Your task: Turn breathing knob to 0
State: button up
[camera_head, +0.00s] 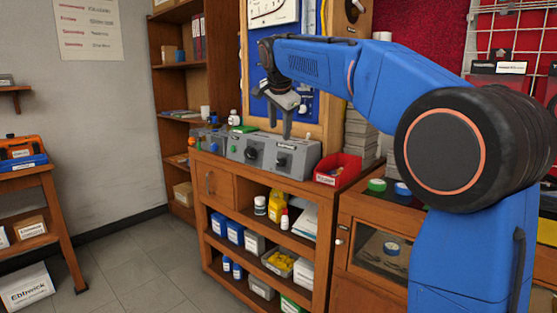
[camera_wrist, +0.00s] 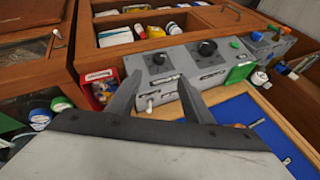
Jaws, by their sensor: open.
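A row of grey test boxes stands on the wooden bench. The right box (camera_head: 293,159) has a dark knob (camera_head: 281,160) on its front, and the box to its left has a black knob (camera_head: 252,153). In the wrist view these appear as a smaller knob (camera_wrist: 158,59) and a larger black knob (camera_wrist: 208,48). The labels are too small to read, so I cannot tell which is the breathing knob or its setting. My gripper (camera_head: 278,124) is above the boxes, open and empty, fingers pointing down. In the wrist view its fingers (camera_wrist: 162,78) are spread before the nearer box.
A red bin (camera_head: 338,170) stands right of the boxes. A green item (camera_wrist: 240,72) lies near the boxes in the wrist view. A wood-framed board (camera_head: 312,110) rises behind. Shelves below hold bottles and boxes. Floor (camera_head: 160,260) in front of the bench is clear.

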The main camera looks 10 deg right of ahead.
aim_at(280, 162)
jog(key=x, duration=1.7)
jog(key=shift+s, duration=0.1)
jog(key=shift+c, duration=0.5)
jog(key=c, duration=1)
